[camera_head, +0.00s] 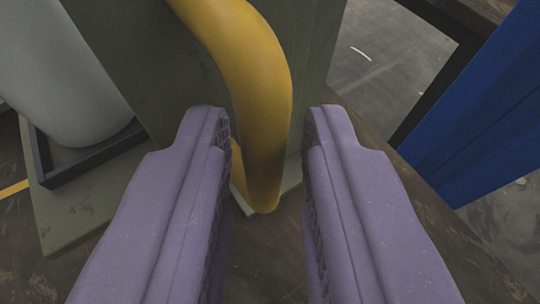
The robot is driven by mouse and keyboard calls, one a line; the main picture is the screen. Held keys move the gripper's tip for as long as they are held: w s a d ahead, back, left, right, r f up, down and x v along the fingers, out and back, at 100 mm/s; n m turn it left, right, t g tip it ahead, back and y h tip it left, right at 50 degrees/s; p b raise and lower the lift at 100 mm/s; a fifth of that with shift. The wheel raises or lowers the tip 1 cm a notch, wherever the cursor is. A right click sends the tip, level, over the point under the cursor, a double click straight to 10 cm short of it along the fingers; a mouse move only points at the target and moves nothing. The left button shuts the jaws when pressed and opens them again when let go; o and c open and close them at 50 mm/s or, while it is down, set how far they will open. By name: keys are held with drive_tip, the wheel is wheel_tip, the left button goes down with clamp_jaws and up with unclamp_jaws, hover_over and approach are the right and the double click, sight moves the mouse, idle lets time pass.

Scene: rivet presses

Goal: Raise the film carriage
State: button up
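My gripper (265,125) shows as two purple fingers with dark ridged inner pads, spread apart. A thick yellow curved bar (262,70), which looks like a handle, comes down from the top between the fingers. Its lower end is near the middle of the picture. The bar sits closer to the left finger, which covers a little of its edge; I cannot tell whether they touch. A gap separates it from the right finger. Behind the bar is a dark green upright panel (150,70), perhaps part of the film carriage; the whole carriage is not in view.
A pale grey rounded cylinder (65,75), perhaps a film roll, stands at the left in a dark frame on a green base (85,205). A blue panel (485,110) stands at the right. Worn dark floor shows at the upper right, with a brown surface below the bar.

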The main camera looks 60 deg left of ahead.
drive_tip(key=shift+p+v, duration=0.6)
drive_tip(key=shift+v, duration=2.4)
